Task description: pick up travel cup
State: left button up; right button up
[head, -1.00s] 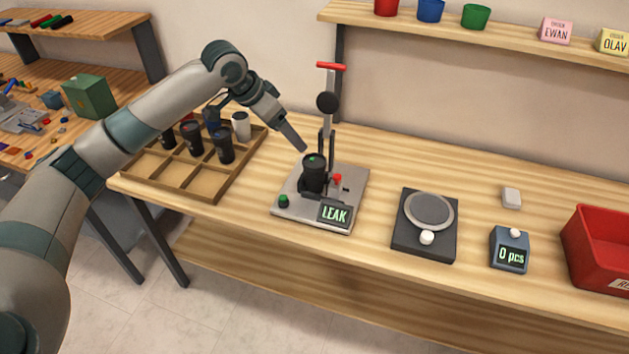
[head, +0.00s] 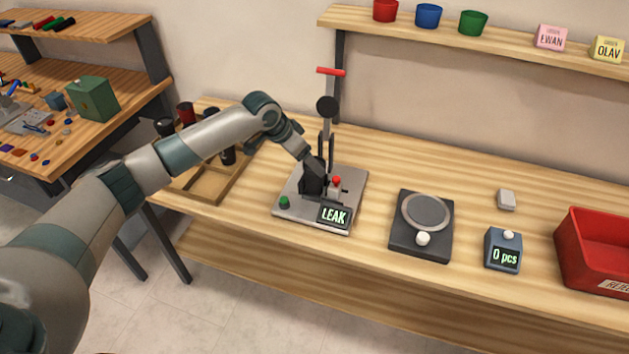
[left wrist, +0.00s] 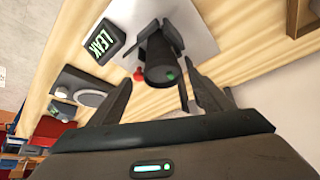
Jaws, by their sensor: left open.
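In the left wrist view the left gripper (left wrist: 160,78) is open, one finger on each side of the cup's top end. I cannot tell whether either finger touches it. My right gripper is in neither view.
The tester's lever post (head: 327,105) rises close behind the gripper. A divided wooden tray (head: 205,186) with several dark cups lies left, partly behind my arm. A round-plate scale (head: 405,235), a counter box (head: 504,255) and a red bin (head: 590,262) stand right.

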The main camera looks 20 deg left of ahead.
aim_at(314, 180)
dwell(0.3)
pick_arm(q)
jog(key=shift+w+d+f+p, duration=0.25)
jog(key=shift+w+f+p, duration=0.35)
jog(key=shift+p, duration=0.1)
jog(key=shift+p+x, duration=0.45)
jog(key=shift+x, duration=1.35)
jog(key=shift+a, duration=0.1)
jog(key=shift+w, duration=0.1)
jog(key=c, duration=0.7)
